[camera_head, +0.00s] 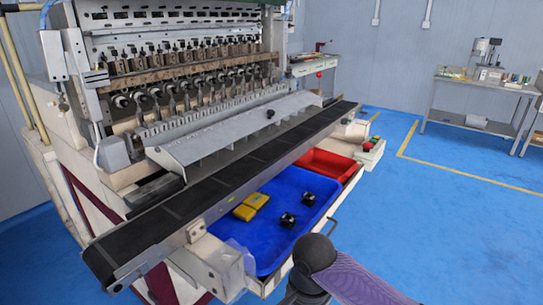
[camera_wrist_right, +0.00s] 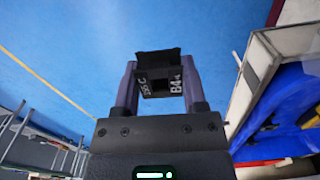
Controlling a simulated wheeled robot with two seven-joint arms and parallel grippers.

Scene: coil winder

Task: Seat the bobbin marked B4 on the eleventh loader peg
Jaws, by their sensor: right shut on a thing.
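The bobbin marked B4 (camera_wrist_right: 159,84) is a small black square-holed piece in the right wrist view, with white lettering on its face. My right gripper (camera_wrist_right: 160,72) is shut on it, one finger on each side, and holds it off the floor. In the head view my right arm enters at the lower right; its gripper and the bobbin are out of that frame. The coil winder (camera_head: 190,85) stands at left with a row of spindles. I cannot make out which parts are loader pegs or pick out the eleventh. My left gripper is not in view.
A black conveyor belt (camera_head: 215,190) runs along the winder's front. Below it, a blue tray (camera_head: 262,250) holds two black bobbins (camera_head: 298,208) and yellow blocks (camera_head: 250,206). A red tray (camera_head: 325,167) lies beyond. Floor at right is clear.

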